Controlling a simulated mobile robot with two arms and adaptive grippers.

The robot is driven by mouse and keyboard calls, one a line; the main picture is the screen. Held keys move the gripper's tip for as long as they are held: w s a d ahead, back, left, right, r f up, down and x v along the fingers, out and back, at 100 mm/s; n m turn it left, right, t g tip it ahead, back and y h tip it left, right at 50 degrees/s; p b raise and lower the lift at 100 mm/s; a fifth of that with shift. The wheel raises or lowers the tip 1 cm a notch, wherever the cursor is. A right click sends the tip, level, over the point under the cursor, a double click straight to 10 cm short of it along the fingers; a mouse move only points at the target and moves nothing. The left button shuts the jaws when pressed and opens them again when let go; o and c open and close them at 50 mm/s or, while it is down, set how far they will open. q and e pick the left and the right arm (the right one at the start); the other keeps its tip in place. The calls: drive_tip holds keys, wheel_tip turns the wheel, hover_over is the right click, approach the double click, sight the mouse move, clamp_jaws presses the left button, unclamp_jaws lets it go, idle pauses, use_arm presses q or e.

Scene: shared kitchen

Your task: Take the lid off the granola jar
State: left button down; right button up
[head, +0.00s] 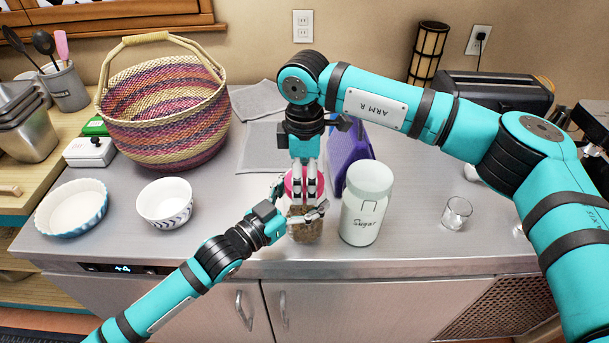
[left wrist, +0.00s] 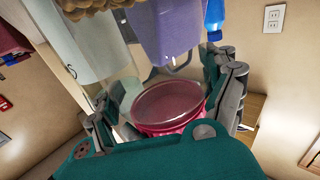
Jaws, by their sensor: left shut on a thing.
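The granola jar (head: 306,230) stands on the steel counter near its front edge, with brown contents low in it and a pink lid (head: 289,186) on top. My left gripper (head: 305,213) comes in from the left and is shut on the jar's body. In the left wrist view a pink round part of the jar (left wrist: 168,106) sits between the left fingers. My right gripper (head: 305,188) points straight down at the lid. Its fingers overlap the lid and hide part of it; their grip is unclear.
A white sugar jar (head: 367,205) stands close on the right, with a purple object (head: 345,155) behind. A glass (head: 456,213) is farther right. A white bowl (head: 165,203), a blue-rimmed dish (head: 72,208) and a woven basket (head: 165,110) are at left.

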drive_tip(key=c, duration=0.5)
drive_tip(key=n, duration=1.4)
drive_tip(key=shift+r+n, duration=0.1)
drive_tip(key=shift+n, duration=0.2)
drive_tip(key=n, duration=0.7)
drive_tip(key=shift+n, duration=0.3)
drive_tip(key=n, duration=0.7)
drive_tip(key=shift+n, duration=0.3)
drive_tip(key=n, duration=1.2)
drive_tip(key=shift+n, duration=0.3)
drive_tip(key=n, duration=0.4)
drive_tip(key=shift+n, duration=0.4)
drive_tip(key=n, duration=0.7)
drive_tip(key=shift+r, duration=0.1)
drive_tip(key=shift+r, duration=0.1)
drive_tip(key=shift+r, duration=1)
